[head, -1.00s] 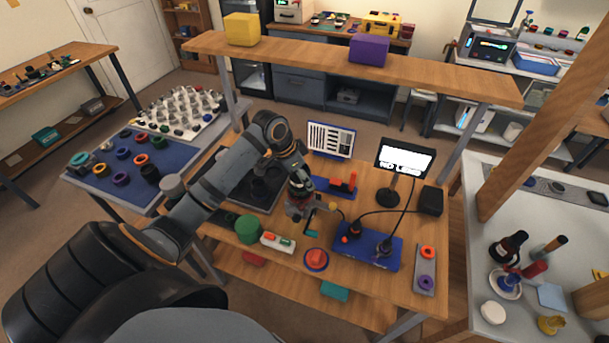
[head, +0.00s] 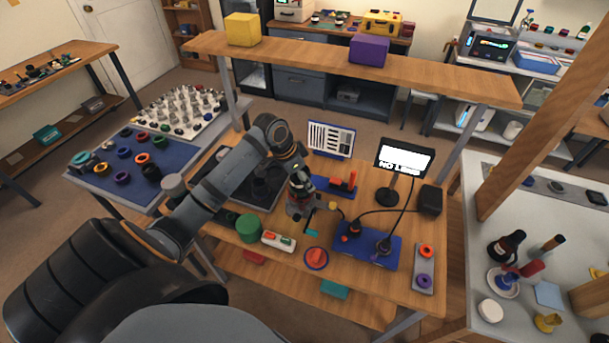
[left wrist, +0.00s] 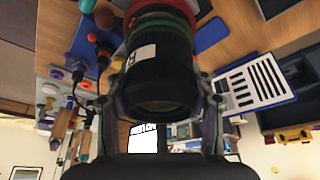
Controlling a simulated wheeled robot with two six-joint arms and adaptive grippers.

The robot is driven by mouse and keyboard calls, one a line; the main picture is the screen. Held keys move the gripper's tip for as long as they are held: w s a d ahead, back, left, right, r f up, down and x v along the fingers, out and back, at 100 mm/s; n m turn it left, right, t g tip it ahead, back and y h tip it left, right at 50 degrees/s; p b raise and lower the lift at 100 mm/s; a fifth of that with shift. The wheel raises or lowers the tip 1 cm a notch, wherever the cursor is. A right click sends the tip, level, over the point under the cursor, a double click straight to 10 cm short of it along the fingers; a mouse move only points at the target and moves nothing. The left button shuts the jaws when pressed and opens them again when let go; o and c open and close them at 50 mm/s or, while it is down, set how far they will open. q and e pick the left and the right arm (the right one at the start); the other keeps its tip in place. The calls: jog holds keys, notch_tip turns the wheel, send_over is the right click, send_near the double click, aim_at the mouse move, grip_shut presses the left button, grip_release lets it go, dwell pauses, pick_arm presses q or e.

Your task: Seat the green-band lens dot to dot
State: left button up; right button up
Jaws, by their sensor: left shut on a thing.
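A black lens barrel (left wrist: 160,75) with a green band (left wrist: 158,21), a reddish band and a white mark fills the middle of the left wrist view. My left gripper (left wrist: 165,103) is shut on its sides. In the head view my left gripper (head: 300,206) is above the middle of the wooden bench, and the lens is hard to make out there. A blue base (head: 368,249) with black cabled parts lies to the right of the gripper. The monitor (head: 405,158) reads "NO LENS". I cannot make out alignment dots. My right gripper is not in view.
A green cylinder (head: 248,228), a white block with coloured parts (head: 279,241) and a red-and-blue round piece (head: 316,257) stand near the bench's front. A striped chart (head: 331,140) stands behind the gripper. A grey tray (head: 424,268) with two rings lies at right. A shelf (head: 350,67) spans the back.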

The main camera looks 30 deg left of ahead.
pick_arm(q)
jog(key=shift+f, duration=0.5)
dwell(0.9)
jog(key=o, duration=1.5)
jog(key=v, duration=1.2)
jog(key=shift+d, duration=0.1)
